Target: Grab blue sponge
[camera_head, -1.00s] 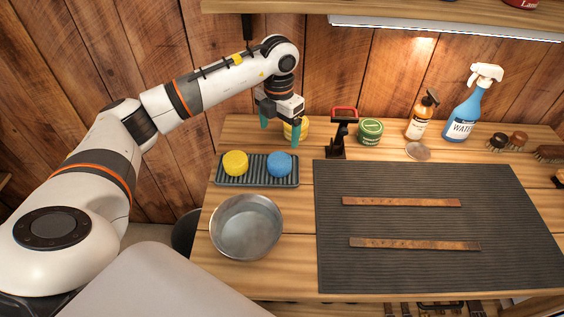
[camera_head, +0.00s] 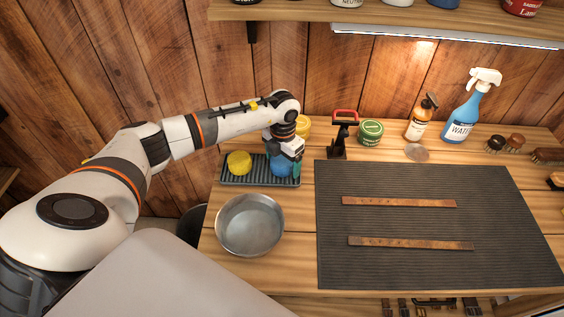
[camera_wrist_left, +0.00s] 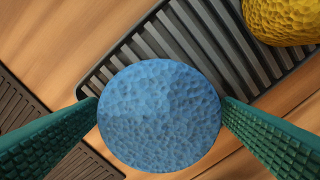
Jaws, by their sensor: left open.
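The round blue sponge (camera_head: 281,168) sits on the right part of a dark ribbed tray (camera_head: 258,182). My left gripper (camera_head: 283,163) is down over it, with its green fingers on either side. In the left wrist view the blue sponge (camera_wrist_left: 160,116) fills the space between the two open fingers. Their tips come close to its edges; whether they touch cannot be told. A yellow sponge (camera_head: 239,163) sits on the left part of the tray and shows at top right in the left wrist view (camera_wrist_left: 284,20). My right gripper is not in view.
A metal bowl (camera_head: 250,225) stands in front of the tray. A yellow container (camera_head: 303,126) stands behind my gripper. A dark stand with a red top (camera_head: 341,134) and a green tin (camera_head: 370,133) are to the right. A dark mat (camera_head: 410,270) bears two leather straps.

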